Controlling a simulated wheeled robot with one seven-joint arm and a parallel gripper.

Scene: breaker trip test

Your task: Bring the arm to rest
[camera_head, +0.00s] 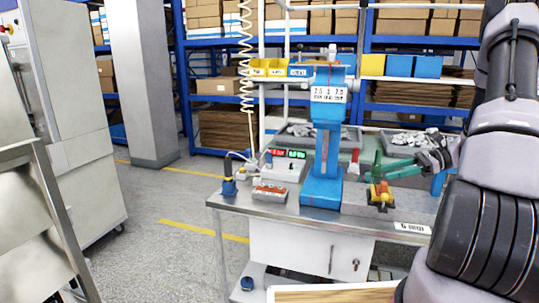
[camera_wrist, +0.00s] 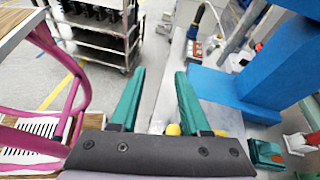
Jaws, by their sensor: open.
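My arm comes in from the right in the head view. My gripper (camera_head: 372,165) is above the right part of the workbench, right of the blue stand (camera_head: 322,140). Its two green fingers are apart with nothing gripped between them. In the wrist view the open fingers (camera_wrist: 161,72) point along the bench top, with the blue stand (camera_wrist: 275,70) close to the right finger. A small yellow and orange device (camera_head: 380,195) sits on the bench below the gripper. Yellow knobs (camera_wrist: 173,130) show near the base of the fingers in the wrist view, partly hidden.
The metal workbench (camera_head: 255,207) also bears a red and grey block (camera_head: 270,193), a meter with red and green displays (camera_head: 288,163) and grey part trays (camera_head: 405,140). A wooden surface (camera_head: 330,295) is in front. Blue shelves stand behind. Open floor lies left.

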